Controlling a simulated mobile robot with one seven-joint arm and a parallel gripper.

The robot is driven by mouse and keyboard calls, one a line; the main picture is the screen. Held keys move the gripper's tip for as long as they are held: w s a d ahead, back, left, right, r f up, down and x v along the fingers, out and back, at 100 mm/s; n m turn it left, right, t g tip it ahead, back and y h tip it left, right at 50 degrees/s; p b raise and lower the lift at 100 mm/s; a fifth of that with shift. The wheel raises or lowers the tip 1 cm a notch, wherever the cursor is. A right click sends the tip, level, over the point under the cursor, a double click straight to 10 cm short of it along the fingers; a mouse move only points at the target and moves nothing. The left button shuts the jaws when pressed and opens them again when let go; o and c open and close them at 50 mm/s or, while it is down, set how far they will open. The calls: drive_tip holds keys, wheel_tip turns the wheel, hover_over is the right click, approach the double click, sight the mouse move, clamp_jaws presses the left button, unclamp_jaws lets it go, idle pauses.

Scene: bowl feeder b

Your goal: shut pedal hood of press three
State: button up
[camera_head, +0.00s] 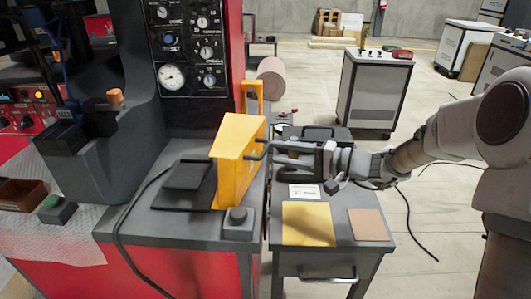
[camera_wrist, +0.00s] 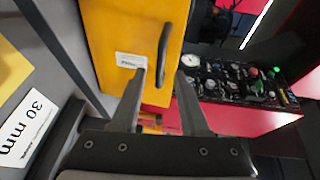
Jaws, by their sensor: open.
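The yellow pedal hood (camera_head: 237,162) stands up on the grey bench of the red press, tilted, beside a black pedal (camera_head: 188,176). Its dark bar handle (camera_head: 258,153) is on the side facing my gripper (camera_head: 279,153). In the wrist view, the yellow hood panel (camera_wrist: 112,32) carries a white label and the handle (camera_wrist: 165,52). My gripper (camera_wrist: 161,74) is open, and the handle's lower end shows between its fingertips. I cannot tell whether the fingers reach around the handle or touch it.
A grey side table (camera_head: 340,258) with a yellow sheet (camera_head: 308,224) and a brown sheet stands under my gripper. A small grey box (camera_head: 238,222) sits in front of the hood. A black cable crosses the bench's left part. A gauge panel (camera_head: 190,45) rises behind.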

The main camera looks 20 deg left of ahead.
sight(267, 150)
drive_tip(key=a, duration=0.5)
drive_tip(key=shift+w+f, duration=0.25)
drive_tip(key=shift+w, duration=0.15)
drive_tip(key=shift+d, duration=0.1)
clamp_jaws()
idle(0.9)
